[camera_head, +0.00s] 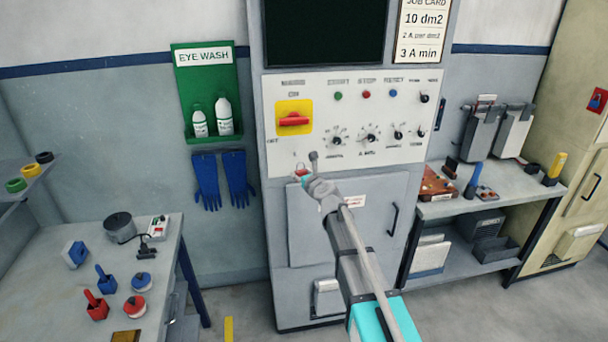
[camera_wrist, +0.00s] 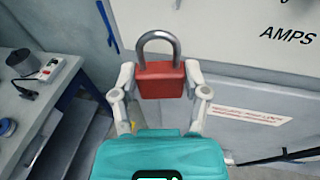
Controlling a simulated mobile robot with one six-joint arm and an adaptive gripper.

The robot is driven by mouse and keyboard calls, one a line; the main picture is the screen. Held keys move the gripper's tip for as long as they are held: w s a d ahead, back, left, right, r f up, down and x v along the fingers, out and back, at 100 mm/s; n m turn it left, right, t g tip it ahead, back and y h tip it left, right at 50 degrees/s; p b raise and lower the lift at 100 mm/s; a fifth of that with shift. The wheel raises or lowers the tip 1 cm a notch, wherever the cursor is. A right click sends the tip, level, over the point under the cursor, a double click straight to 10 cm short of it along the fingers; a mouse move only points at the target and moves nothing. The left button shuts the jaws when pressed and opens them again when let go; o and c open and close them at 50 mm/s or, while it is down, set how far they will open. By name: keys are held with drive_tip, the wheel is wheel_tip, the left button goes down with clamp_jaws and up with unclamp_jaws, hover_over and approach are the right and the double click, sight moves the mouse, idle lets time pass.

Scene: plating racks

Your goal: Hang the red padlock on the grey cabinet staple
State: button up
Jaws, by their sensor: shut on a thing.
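The red padlock (camera_wrist: 160,82) is held upright in the wrist view, its grey metal shackle arching above the body. My gripper (camera_wrist: 160,84) is shut on the sides of its body, one finger at each side. In the head view the padlock (camera_head: 302,171) shows as a small red spot at my gripper (camera_head: 307,177), in front of the grey cabinet (camera_head: 278,200), just below its control panel. In the wrist view the shackle stands before the pale panel face, and I cannot tell the gap. I cannot make out the staple for certain in either view.
A yellow plate with a red switch handle (camera_head: 294,119) is above my gripper. The cabinet door handle (camera_head: 393,218) stands out to the right. A bench (camera_head: 50,295) with several small items is at left, another bench (camera_head: 520,186) at right. The floor between shows some free room.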

sight(294, 162)
drive_tip(key=shift+w+a, duration=0.1)
drive_tip(key=shift+w, duration=0.15)
drive_tip(key=shift+w+a+f+b, duration=0.1)
drive_tip(key=shift+w+a, duration=0.25)
drive_tip(key=shift+w, duration=0.9)
drive_tip(key=shift+w+a+f+b, duration=0.15)
drive_tip(key=shift+w+a, duration=0.25)
drive_tip(key=shift+w, duration=0.9)
drive_tip(key=shift+w+a+f+b, duration=0.1)
drive_tip(key=shift+w+a, duration=0.25)
drive_tip(key=shift+w, duration=0.9)
drive_tip(key=shift+w+a+f+b, duration=0.15)
drive_tip(key=shift+w+f+b, duration=0.35)
drive_tip(key=shift+w+b, duration=0.1)
drive_tip(key=o, duration=1.4)
drive_tip(key=shift+w+f, duration=0.15)
drive_tip(key=shift+w, duration=0.05)
drive_tip(key=shift+c, duration=0.2)
drive_tip(key=shift+s, duration=0.15)
